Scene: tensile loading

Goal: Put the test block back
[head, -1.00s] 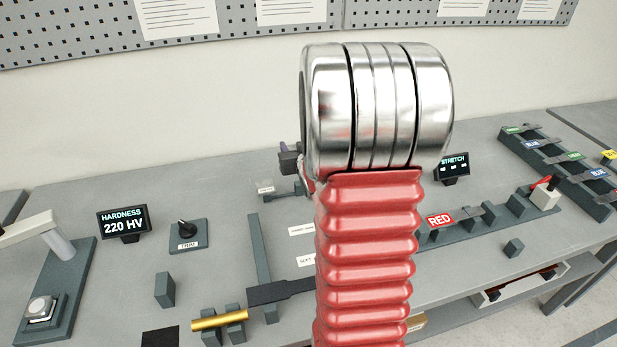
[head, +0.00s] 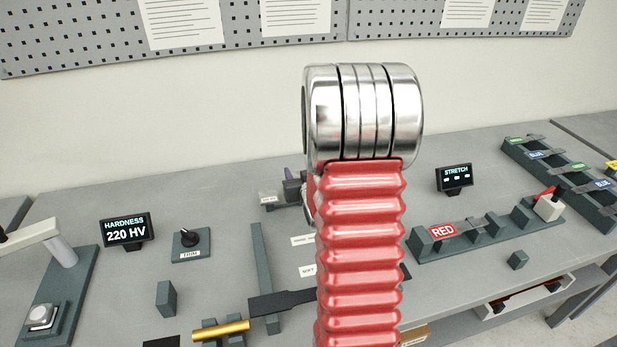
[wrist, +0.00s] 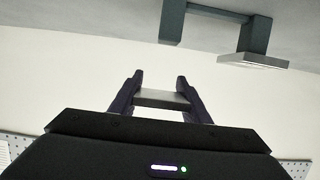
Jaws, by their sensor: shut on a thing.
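In the wrist view, my gripper (wrist: 160,79) is shut on a small flat grey block (wrist: 162,99), which I take to be the test block. It spans the gap between the two dark fingers. In the head view, my red ribbed arm hides most of the gripper. Only a dark part of it (head: 293,187) shows left of the arm, over the back of the bench. The block cannot be made out in the head view. A dark grey bracket (wrist: 254,36) with a pale plate (wrist: 252,61) stands near the gripper in the wrist view, apart from the held block.
The hardness display (head: 124,231) reads 220 HV, beside a trim knob (head: 189,237). A tester (head: 60,285) stands far left. A gold cylinder (head: 221,330) rests on blocks in front. The red-labelled fixture (head: 470,236) and a sample rack (head: 565,180) are at right.

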